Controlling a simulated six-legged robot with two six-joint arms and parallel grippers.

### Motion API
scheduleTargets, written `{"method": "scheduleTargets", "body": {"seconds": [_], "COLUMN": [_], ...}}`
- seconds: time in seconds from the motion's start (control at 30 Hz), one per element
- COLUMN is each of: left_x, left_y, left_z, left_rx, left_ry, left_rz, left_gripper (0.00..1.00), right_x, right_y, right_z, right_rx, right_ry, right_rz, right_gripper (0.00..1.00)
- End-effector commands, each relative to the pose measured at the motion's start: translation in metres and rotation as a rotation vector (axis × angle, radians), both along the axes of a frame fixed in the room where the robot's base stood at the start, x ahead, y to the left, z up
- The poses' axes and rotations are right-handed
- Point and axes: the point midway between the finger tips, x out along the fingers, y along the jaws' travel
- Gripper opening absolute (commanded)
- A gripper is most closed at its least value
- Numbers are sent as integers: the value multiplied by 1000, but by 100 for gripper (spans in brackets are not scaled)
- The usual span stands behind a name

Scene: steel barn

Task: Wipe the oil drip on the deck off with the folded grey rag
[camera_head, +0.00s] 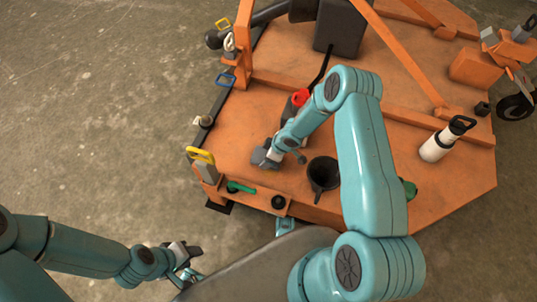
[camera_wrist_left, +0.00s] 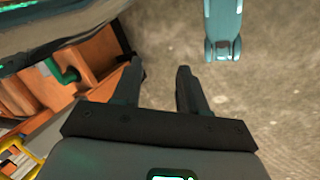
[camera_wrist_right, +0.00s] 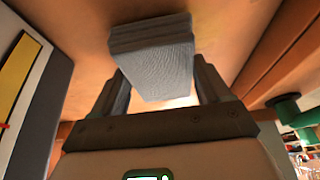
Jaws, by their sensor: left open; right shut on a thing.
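The folded grey rag (camera_wrist_right: 155,50) is between the fingers of my right gripper (camera_wrist_right: 160,78), which is shut on it. In the head view the rag (camera_head: 261,157) is at or just above the orange deck (camera_head: 240,145), near its left side; I cannot tell if they touch. I cannot make out the oil drip in any view; the rag and my right arm hide part of the deck. My left gripper (camera_head: 188,266) is open and empty over the concrete floor, off the deck's front edge. Its open fingers also show in the left wrist view (camera_wrist_left: 159,70).
A black funnel (camera_head: 322,173) and a red-capped bottle (camera_head: 300,97) stand close to my right arm. A white bottle (camera_head: 436,147) is at the right. Orange beams cross the rear deck.

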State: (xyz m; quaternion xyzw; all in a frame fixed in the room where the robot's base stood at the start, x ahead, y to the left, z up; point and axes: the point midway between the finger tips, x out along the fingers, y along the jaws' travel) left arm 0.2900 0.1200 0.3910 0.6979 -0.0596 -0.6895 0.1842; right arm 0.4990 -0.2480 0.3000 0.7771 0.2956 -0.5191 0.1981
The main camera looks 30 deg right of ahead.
Motion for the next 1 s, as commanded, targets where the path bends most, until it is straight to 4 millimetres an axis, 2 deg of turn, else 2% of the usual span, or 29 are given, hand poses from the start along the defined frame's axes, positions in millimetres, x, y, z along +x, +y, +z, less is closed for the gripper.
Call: {"method": "scheduleTargets", "body": {"seconds": [0.37,1.0], "left_x": [0,15], "left_y": [0,12], "left_z": [-7,-70], "left_rx": [0,10], "left_ry": [-1,-30], "left_rz": [0,48], "left_gripper": [43,43], "right_x": [0,-9], "right_y": [0,12], "right_z": [-7,-9], "right_rx": [0,-1], "right_ry": [0,-2], "right_rz": [0,0], "right_gripper": [52,52]}}
